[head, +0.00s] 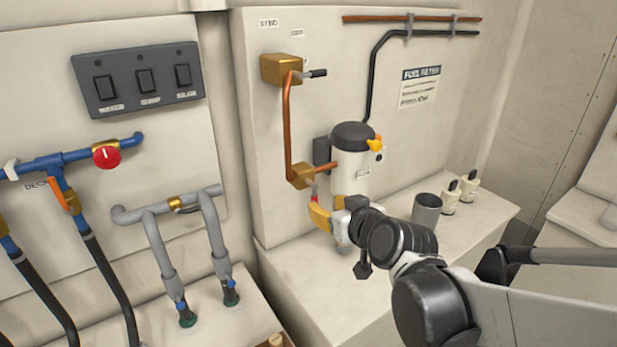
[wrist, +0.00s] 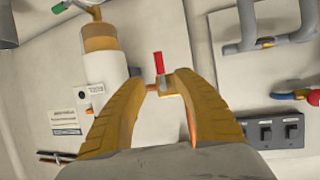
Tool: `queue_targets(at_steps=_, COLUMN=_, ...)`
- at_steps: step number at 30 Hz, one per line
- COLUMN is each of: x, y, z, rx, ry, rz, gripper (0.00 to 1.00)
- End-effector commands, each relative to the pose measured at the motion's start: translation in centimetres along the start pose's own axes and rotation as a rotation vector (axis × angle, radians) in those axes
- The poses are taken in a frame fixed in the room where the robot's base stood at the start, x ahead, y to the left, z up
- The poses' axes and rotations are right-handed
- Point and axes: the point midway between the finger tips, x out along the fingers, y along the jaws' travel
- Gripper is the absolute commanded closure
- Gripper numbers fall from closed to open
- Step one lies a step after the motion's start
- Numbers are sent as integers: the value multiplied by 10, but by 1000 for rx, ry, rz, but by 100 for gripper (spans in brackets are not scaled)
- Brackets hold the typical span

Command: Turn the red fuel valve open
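The red fuel valve handle (head: 314,191) is a short red lever on a brass block (head: 302,176) low on the copper pipe, left of the white fuel filter (head: 350,170). In the wrist view the red handle (wrist: 158,63) stands out from its brass body (wrist: 174,82), near the fingertips. My gripper (head: 319,212) is just below the handle in the head view. Its yellow fingers (wrist: 160,82) are spread, with a gap between the tips. I cannot tell whether either finger touches the handle; part of the valve is hidden by the fingers.
Another brass valve (head: 281,69) with a dark lever sits above. A round red knob (head: 106,156) is on the blue pipe at left, near a switch panel (head: 139,79). A grey cup (head: 426,210) and two small white bottles (head: 451,197) stand on the bench to the right.

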Motion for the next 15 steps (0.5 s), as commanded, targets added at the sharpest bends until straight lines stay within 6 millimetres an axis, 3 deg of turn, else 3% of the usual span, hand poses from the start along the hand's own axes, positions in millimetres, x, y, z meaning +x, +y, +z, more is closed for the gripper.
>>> queue_targets(at_steps=6, x=46, y=0, z=3, rx=-1, ry=-1, rz=0, gripper=63)
queue_targets(at_steps=15, x=74, y=0, z=1, rx=0, ry=-2, rz=0, gripper=63)
